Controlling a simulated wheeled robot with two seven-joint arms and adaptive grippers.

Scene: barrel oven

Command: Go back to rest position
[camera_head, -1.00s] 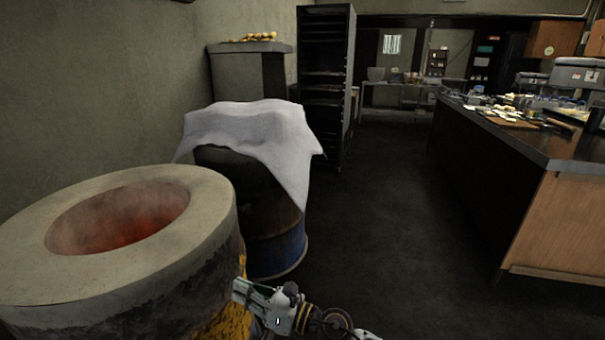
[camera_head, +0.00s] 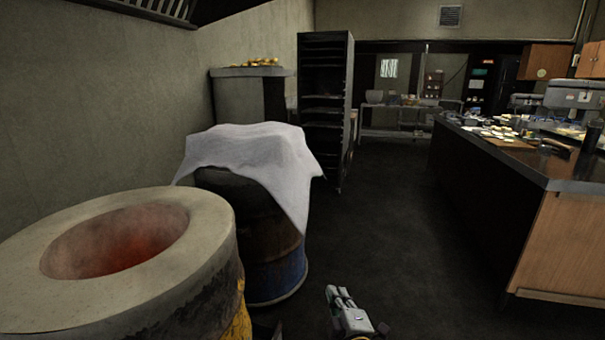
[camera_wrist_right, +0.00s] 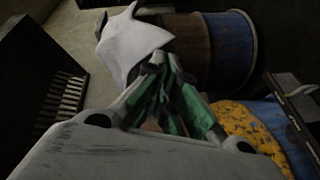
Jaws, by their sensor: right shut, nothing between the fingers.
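My right gripper (camera_head: 336,294) is at the bottom of the head view, right of the barrel oven and over the dark floor. It also shows in the right wrist view (camera_wrist_right: 165,62), where its fingers are together and hold nothing. The barrel oven (camera_head: 215,215) is at the lower left, with a pale round rim and a red glow inside. My right gripper is apart from it. My left gripper does not show in the head view.
A rusty blue barrel (camera_head: 275,250) with a white cloth (camera_head: 250,150) over it stands behind the oven. A tall dark rack (camera_head: 325,110) is farther back. A long counter (camera_head: 470,170) with several items runs along the right. The floor (camera_head: 400,240) between is clear.

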